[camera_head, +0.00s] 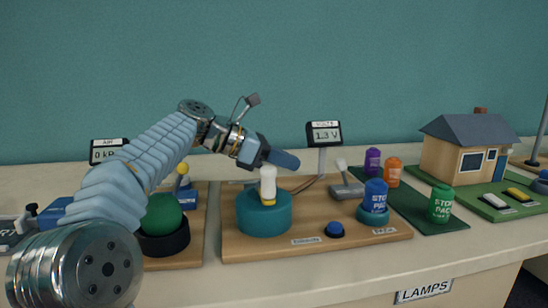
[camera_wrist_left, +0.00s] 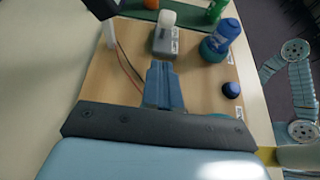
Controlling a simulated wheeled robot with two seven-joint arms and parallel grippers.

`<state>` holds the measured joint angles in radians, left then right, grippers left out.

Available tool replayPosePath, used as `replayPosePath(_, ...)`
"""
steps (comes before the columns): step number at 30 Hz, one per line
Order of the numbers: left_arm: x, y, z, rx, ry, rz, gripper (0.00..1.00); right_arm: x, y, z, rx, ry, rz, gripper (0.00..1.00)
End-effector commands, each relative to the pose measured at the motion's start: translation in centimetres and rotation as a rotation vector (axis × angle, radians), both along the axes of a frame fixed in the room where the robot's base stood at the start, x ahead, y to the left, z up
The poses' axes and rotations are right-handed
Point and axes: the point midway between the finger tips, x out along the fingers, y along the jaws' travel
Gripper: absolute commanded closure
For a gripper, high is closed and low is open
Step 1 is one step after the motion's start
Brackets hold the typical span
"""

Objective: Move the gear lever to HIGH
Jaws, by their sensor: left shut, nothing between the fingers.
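The gear lever appears to be the pale-knobbed lever (camera_head: 341,165) on a grey housing (camera_head: 347,188) at the back of the wooden board (camera_head: 300,248). In the left wrist view its knob (camera_wrist_left: 167,18) and grey housing (camera_wrist_left: 166,44) lie just beyond my fingertips. My left gripper (camera_head: 287,159) is shut and empty, above the board and left of the lever, apart from it in the head view. In the left wrist view its closed fingers (camera_wrist_left: 161,72) point at the housing. No HIGH marking is readable. My right gripper is not in view.
A teal drum (camera_head: 262,218) with a white handle (camera_head: 268,186) stands below my left gripper. A meter (camera_head: 323,134) reading 1.3 V stands behind. A blue canister (camera_head: 375,194) and blue button (camera_head: 335,229) sit right and front. A model house (camera_head: 470,158) is farther right.

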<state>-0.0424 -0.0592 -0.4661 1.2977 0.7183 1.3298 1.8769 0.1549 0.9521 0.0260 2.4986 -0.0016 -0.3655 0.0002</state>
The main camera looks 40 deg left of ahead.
Motion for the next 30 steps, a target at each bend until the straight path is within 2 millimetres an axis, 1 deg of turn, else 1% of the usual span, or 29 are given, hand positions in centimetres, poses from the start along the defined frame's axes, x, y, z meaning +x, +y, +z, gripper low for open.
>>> replayPosePath(1, 0.8, -0.7, -0.7, 0.0, 0.002, -0.003, 1.0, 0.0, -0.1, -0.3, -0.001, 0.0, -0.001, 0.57)
replayPosePath(6, 3.2, -2.8, -1.9, 0.0, 0.002, -0.003, 1.0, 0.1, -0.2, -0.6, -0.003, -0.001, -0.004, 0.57)
replayPosePath(7, 3.5, -3.1, -1.3, 0.0, 0.0, -0.001, 1.0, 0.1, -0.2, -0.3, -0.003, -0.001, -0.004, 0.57)
replayPosePath(12, 5.0, -4.4, -0.6, 0.001, 0.0, 0.0, 1.0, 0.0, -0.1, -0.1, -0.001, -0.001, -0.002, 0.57)
replayPosePath(18, 5.7, -4.8, -0.3, 0.001, 0.0, 0.002, 1.0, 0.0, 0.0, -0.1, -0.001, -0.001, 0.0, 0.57)
replayPosePath(30, 5.6, -4.8, -0.2, 0.0, 0.0, 0.001, 1.0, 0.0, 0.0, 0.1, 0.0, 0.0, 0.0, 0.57)
